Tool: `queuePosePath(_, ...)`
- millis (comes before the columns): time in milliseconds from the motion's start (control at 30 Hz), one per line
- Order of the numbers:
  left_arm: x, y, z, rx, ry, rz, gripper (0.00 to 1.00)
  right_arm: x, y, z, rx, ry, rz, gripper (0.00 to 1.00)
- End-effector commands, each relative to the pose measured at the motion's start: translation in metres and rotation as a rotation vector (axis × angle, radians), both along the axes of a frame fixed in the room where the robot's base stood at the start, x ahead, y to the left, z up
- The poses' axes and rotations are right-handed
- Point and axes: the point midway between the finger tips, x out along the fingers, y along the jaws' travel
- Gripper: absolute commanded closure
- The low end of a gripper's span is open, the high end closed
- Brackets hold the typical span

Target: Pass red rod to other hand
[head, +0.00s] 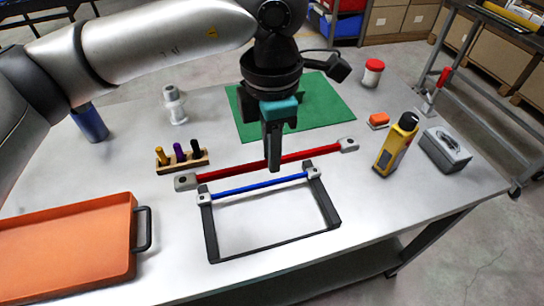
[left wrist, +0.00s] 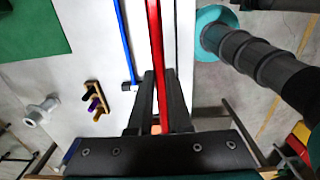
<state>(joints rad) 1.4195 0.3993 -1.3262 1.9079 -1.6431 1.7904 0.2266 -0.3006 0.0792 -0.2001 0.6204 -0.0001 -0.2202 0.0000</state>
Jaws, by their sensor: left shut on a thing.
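The red rod (head: 234,171) has a grey block at each end and runs slantwise across the white table, behind the blue rod (head: 262,187). My left gripper (head: 274,160) points down at the rod's middle and is shut on it. In the left wrist view the red rod (left wrist: 156,50) passes between the two dark fingers (left wrist: 157,100). I cannot tell whether the rod touches the table. My right gripper shows in neither view.
A black U-shaped frame (head: 275,250) carries the blue rod in front. An orange tray (head: 65,250) sits front left; a wooden peg holder (head: 182,162) stands left of the rod. A yellow tool (head: 396,146) and grey box (head: 445,150) stand right. A green mat (head: 325,105) lies behind.

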Motion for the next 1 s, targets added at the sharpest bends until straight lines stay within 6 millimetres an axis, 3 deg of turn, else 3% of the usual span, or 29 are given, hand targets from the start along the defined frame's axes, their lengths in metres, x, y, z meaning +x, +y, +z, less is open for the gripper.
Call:
queuePosePath(367,0.003,0.008,0.008,0.001,0.0,-0.081,1.0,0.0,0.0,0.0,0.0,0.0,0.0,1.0)
queuePosePath(1000,0.018,0.072,0.007,0.001,0.0,-0.911,1.0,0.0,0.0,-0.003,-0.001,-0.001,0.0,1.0)
